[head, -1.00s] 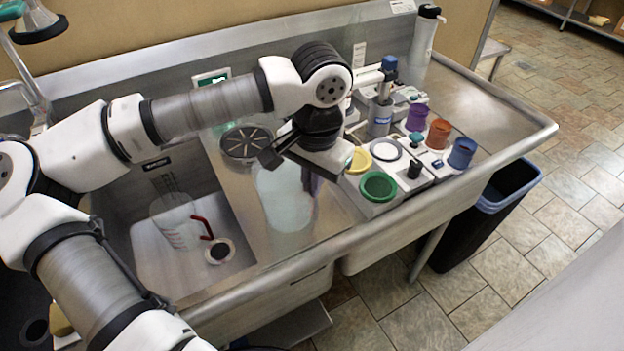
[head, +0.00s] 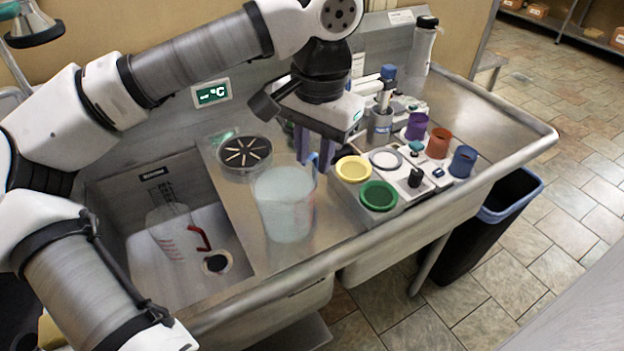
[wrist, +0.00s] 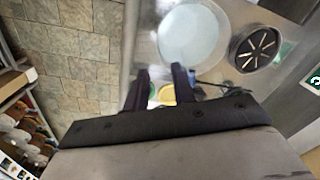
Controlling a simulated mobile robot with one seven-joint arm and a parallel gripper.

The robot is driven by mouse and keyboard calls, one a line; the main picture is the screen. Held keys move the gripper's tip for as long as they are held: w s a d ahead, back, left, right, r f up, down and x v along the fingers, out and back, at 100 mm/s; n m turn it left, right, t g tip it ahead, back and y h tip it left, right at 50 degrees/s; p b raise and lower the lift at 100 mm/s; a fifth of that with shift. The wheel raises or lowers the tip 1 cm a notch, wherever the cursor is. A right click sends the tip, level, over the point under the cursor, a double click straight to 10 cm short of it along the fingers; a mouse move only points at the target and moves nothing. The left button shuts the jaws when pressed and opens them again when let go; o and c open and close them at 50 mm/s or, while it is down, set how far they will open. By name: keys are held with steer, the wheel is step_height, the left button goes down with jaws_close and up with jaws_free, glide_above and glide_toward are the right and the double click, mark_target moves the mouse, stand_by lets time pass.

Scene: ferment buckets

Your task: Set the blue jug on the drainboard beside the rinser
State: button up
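The blue jug (head: 286,208) is a clear vessel with milky pale-blue contents and a blue handle (head: 313,163). It stands upright on the steel drainboard (head: 240,205), in front of and a little right of the rinser (head: 245,152), a round dark disc with spokes. My gripper (head: 314,150) is just above and behind the jug's handle. In the wrist view its two dark fingers (wrist: 161,88) are apart, with a yellow ring seen through the gap. The jug (wrist: 192,36) and rinser (wrist: 256,48) lie beyond the fingers there. Whether the fingers touch the handle is hidden.
A jug with a red handle (head: 172,234) stands in the sink (head: 120,215) at left. Right of the blue jug is a grey tray with yellow (head: 353,168) and green (head: 378,195) rings. Several coloured cups and a tap unit (head: 381,118) stand behind it. A black bin (head: 490,225) is on the floor.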

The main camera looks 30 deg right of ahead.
step_height(320, 180, up, 4)
steer(key=shift+s+f, duration=0.1)
steer(key=shift+f, duration=0.15)
stand_by(0.5)
